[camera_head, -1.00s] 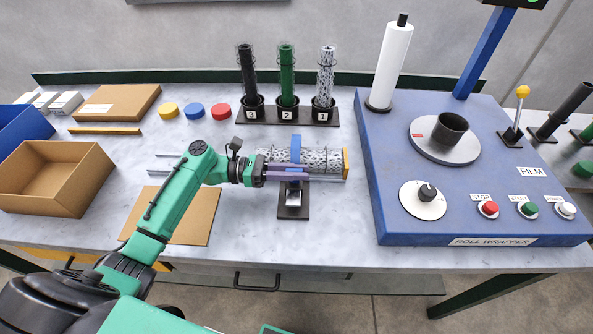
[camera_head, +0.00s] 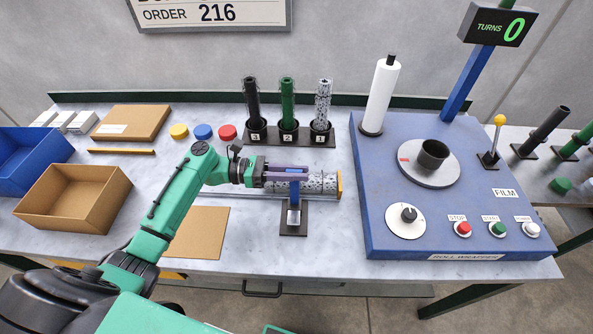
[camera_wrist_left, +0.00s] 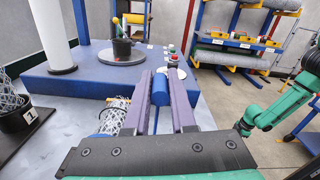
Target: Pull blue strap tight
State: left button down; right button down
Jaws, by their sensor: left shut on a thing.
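A mesh-covered tube (camera_head: 318,183) with a yellow end cap (camera_head: 339,185) lies across a low holder on the bench. The blue strap (camera_head: 294,189) runs down the tube's front toward a dark base with a metal buckle-like piece (camera_head: 293,217). My left gripper (camera_head: 288,170) is at the tube's upper side, its purple fingers shut on the strap. In the left wrist view, a blue piece (camera_wrist_left: 160,90) sits between the fingers, with the mesh (camera_wrist_left: 112,117) beside them. The strap's run behind the tube is hidden. A green arm with a dark end (camera_wrist_left: 243,128) shows there, too small to read its jaws.
A blue roll wrapper (camera_head: 440,225) fills the right side of the bench. A rack (camera_head: 300,138) of upright tubes stands behind. Coloured caps (camera_head: 203,132), an open cardboard box (camera_head: 75,198) and a blue bin (camera_head: 30,160) are at left. A brown sheet (camera_head: 198,232) lies in front.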

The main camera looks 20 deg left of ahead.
pick_arm(q)
jog(key=c, duration=0.8)
grip_release()
jog(key=shift+r, duration=0.1)
jog(key=shift+o, duration=0.2)
jog(key=shift+a, duration=0.2)
jog(key=b+v, duration=0.5)
jog(key=v, duration=0.9)
jog(key=shift+s, duration=0.15)
